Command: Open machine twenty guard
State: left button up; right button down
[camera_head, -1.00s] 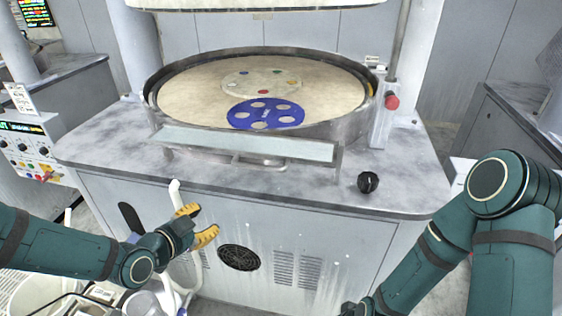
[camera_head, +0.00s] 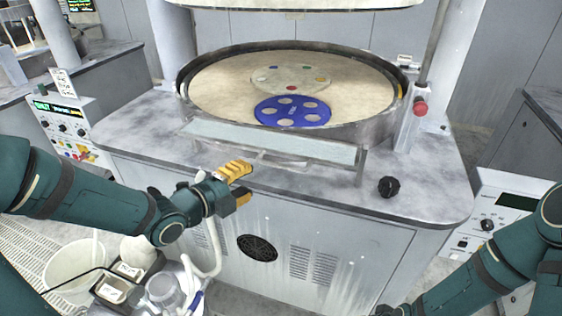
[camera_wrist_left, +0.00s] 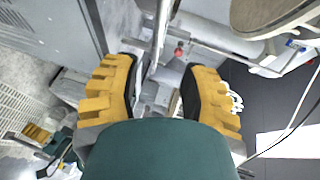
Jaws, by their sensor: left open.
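The machine's guard (camera_head: 270,142) is a pale, see-through strip along the front of the round polishing bath, with a metal handle (camera_head: 262,160) low on its front. My left gripper (camera_head: 247,184) has yellow fingers and is open, in front of the machine and just below and left of the handle; I cannot tell whether it touches it. In the left wrist view my open left fingers (camera_wrist_left: 158,78) stand either side of a thin metal edge. My right gripper (camera_wrist_left: 38,132) shows small there with yellow fingers; its opening is unclear.
The bath holds a beige platen (camera_head: 215,90) and a blue carrier disc (camera_head: 292,111). A red button (camera_head: 420,108) is on the right post, and a black knob (camera_head: 388,187) is on the marble top. Bottles and a bucket (camera_head: 75,268) stand at lower left.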

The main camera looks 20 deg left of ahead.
aim_at(279, 166)
pick_arm(q)
jog(key=shift+f+b+x, duration=0.2)
jog(key=shift+b+x, duration=1.35)
jog(key=shift+x, duration=4.6)
jog(key=shift+s+d, duration=0.1)
jog(key=shift+d, duration=0.05)
grip_shut()
jog(key=shift+r, duration=0.1)
